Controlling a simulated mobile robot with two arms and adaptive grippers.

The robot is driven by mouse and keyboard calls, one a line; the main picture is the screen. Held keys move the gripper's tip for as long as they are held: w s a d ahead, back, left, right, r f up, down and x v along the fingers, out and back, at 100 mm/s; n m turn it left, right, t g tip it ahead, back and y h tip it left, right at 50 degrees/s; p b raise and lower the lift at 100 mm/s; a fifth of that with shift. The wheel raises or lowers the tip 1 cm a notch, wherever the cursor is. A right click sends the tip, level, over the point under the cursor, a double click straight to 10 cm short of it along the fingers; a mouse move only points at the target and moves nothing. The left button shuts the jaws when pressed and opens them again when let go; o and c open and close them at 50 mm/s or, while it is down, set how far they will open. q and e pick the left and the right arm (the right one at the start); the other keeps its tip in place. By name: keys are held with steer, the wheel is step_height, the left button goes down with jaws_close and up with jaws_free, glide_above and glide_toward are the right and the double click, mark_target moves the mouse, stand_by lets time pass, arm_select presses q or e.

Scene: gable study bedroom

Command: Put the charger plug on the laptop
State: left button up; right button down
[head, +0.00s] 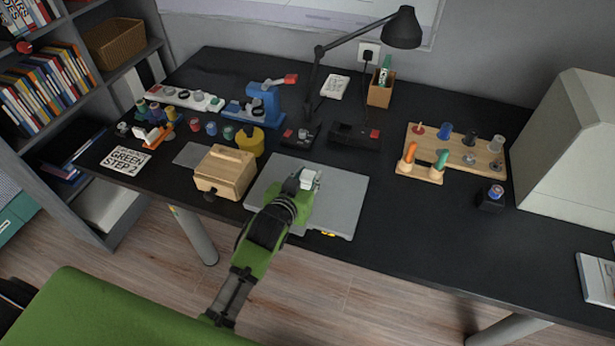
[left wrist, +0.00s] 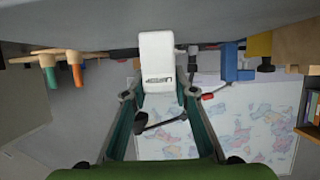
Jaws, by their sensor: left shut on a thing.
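The laptop (head: 342,198) is a flat, closed grey slab near the front edge of the black desk. My left gripper (head: 302,182) is over the laptop's middle, shut on the white charger plug (head: 309,177). In the left wrist view the plug (left wrist: 157,62) sits between the two fingertips of my left gripper (left wrist: 158,94), with dark lettering on its side. A grey surface lies close beyond its far end in that view. I cannot tell whether the plug touches the laptop. My right gripper is out of view.
A wooden box (head: 225,172) stands just left of the laptop, with a yellow round container (head: 250,140) behind it. A black desk lamp (head: 402,28) rises at the back. A wooden peg board (head: 455,150) is to the right. Bare desk lies right of the laptop.

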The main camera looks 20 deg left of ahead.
arm_select(q)
steer(key=o, duration=1.2)
steer(key=v, duration=1.2)
steer(key=shift+s, duration=0.1)
